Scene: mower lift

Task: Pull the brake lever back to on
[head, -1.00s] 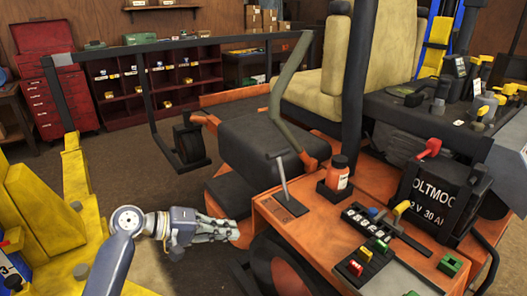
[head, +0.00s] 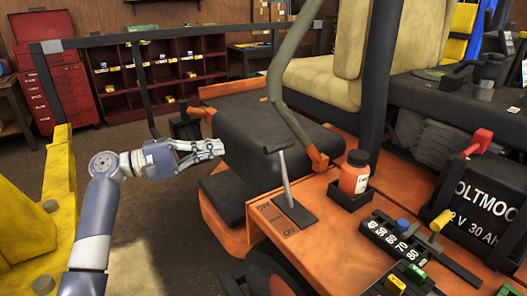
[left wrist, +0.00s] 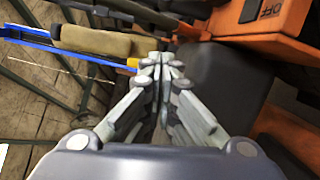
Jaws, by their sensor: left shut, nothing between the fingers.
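The brake lever (head: 285,178) is a thin grey rod with a dark T-shaped handle. It rises from a black slotted plate on the orange mower deck (head: 325,225), beside a label with small lettering. My left gripper (head: 222,147) is to the left of the lever and apart from it, in front of the black footrest area. In the left wrist view my left gripper (left wrist: 162,60) has its fingers together with nothing between them. The lever's handle is not clear in that view; part of the orange deck with lettering (left wrist: 270,12) shows at upper right. My right gripper is not in view.
An orange bottle (head: 354,173) stands in a black holder right of the lever. A black numbered strip (head: 390,238) and a Voltmoc battery (head: 485,205) are farther right. A curved grey-green bar (head: 284,85) rises behind the lever. Yellow lift structure (head: 35,215) stands at left.

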